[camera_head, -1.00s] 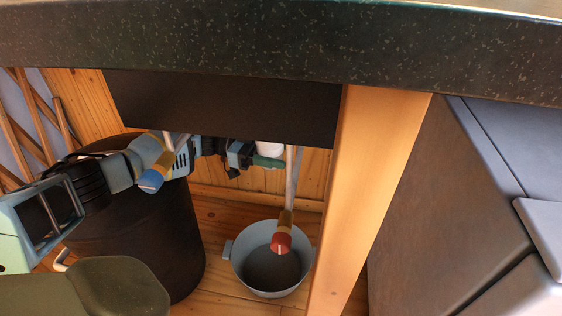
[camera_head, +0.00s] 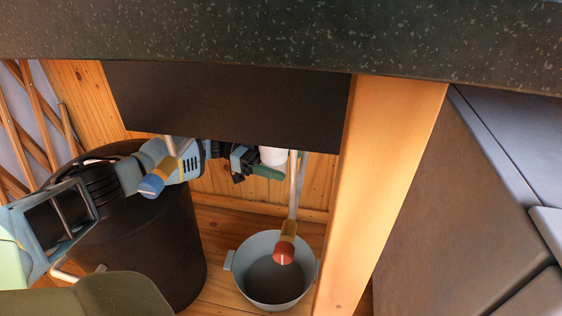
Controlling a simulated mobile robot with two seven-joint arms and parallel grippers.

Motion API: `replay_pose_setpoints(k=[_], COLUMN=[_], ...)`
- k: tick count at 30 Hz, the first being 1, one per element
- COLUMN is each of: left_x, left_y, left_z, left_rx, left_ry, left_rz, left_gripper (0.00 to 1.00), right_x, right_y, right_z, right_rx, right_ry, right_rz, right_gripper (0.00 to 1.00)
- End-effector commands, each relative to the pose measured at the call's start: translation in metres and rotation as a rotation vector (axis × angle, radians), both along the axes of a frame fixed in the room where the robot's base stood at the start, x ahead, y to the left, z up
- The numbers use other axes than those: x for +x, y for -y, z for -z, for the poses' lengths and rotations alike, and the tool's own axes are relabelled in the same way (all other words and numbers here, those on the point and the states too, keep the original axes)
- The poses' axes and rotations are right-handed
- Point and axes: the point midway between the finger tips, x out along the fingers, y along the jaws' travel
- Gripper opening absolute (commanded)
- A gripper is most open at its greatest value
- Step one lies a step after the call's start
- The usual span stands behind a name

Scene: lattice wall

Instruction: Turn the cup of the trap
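The white cup of the trap (camera_head: 272,156) hangs under the dark panel. Its upper part is hidden by that panel. A green piece (camera_head: 267,173) shows just below the cup. My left gripper (camera_head: 246,164) comes in from the left, behind the blue-ended valve, with its dark and blue fingers right beside the cup's left side. The fingers are small and partly overlapped, so I cannot tell whether they touch the cup or how far they are open. My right gripper is not in view.
A blue-ended valve (camera_head: 153,184) and a red-ended valve (camera_head: 284,250) hang on pipes in front. A grey pot (camera_head: 242,285) stands on the wooden floor below. A black bin (camera_head: 185,255) stands left, a wooden post (camera_head: 385,180) right. The speckled countertop (camera_head: 280,35) overhangs everything.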

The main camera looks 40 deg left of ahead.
Motion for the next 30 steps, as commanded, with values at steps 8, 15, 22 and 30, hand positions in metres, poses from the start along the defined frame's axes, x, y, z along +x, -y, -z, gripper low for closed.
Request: replay_pose_setpoints(k=[8,15,22,30], left_x=[0.000,-0.005,-0.015,-0.021], left_y=[-0.001,-0.020,-0.053,-0.073], left_z=[0.000,0.000,0.000,0.000], left_rx=[0.002,0.003,0.002,0.001], left_ry=[-0.001,-0.001,-0.001,0.000], left_rz=[-0.001,-0.006,-0.004,-0.002], left_gripper=[0.75,0.75,0.75,0.75], right_x=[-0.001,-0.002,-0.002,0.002], right_y=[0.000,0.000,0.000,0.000], right_z=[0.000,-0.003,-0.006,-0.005], right_rx=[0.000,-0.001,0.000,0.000], right_ry=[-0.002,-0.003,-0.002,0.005], right_rz=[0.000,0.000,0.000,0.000], right_gripper=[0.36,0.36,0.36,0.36])
